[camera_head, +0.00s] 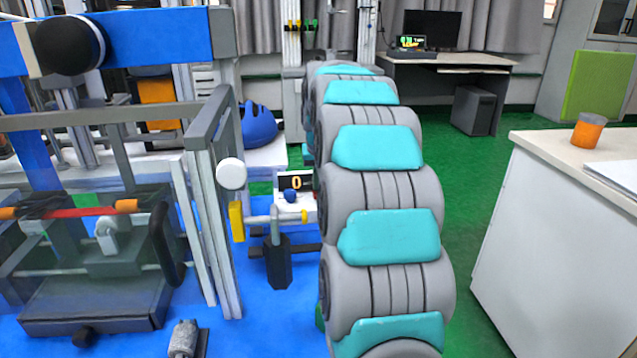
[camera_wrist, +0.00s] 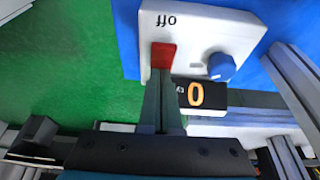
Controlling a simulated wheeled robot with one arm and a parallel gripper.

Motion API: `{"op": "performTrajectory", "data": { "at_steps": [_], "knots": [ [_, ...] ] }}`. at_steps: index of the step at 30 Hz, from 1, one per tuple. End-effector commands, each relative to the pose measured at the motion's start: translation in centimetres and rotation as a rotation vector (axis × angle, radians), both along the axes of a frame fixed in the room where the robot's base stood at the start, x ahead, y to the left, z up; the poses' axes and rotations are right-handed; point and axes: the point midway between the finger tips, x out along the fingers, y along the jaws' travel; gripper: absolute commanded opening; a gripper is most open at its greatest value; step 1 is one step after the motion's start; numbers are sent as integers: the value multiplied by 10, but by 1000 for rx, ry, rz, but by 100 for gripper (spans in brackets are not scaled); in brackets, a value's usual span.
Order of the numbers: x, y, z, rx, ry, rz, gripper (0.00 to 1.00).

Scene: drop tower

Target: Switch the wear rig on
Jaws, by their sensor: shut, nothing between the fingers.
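In the wrist view a white control panel (camera_wrist: 210,38) carries a red switch (camera_wrist: 163,54), a blue knob (camera_wrist: 222,66) and a dark display (camera_wrist: 212,97) that reads 0. The word "off" is printed upside down beyond the switch. My gripper (camera_wrist: 164,77) is shut and empty, its fingertips right at the near end of the red switch; I cannot tell whether they touch it. In the head view part of the panel (camera_head: 308,207), the display (camera_head: 296,183) and the blue knob (camera_head: 290,196) show left of my arm, which hides the switch and my gripper.
A blue helmet (camera_head: 258,124) rests behind the panel. A white counter (camera_head: 560,230) with an orange jar (camera_head: 588,130) stands at right. Green floor (camera_head: 480,190) is free between counter and arm.

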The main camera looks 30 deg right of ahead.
Motion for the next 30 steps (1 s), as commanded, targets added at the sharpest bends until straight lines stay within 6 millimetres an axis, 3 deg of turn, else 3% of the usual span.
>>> {"op": "performTrajectory", "data": {
  "at_steps": [25,30],
  "knots": [
    [-16,8,-1,3,7,0,0],
    [-17,9,7,2,5,1,0]
  ]
}}
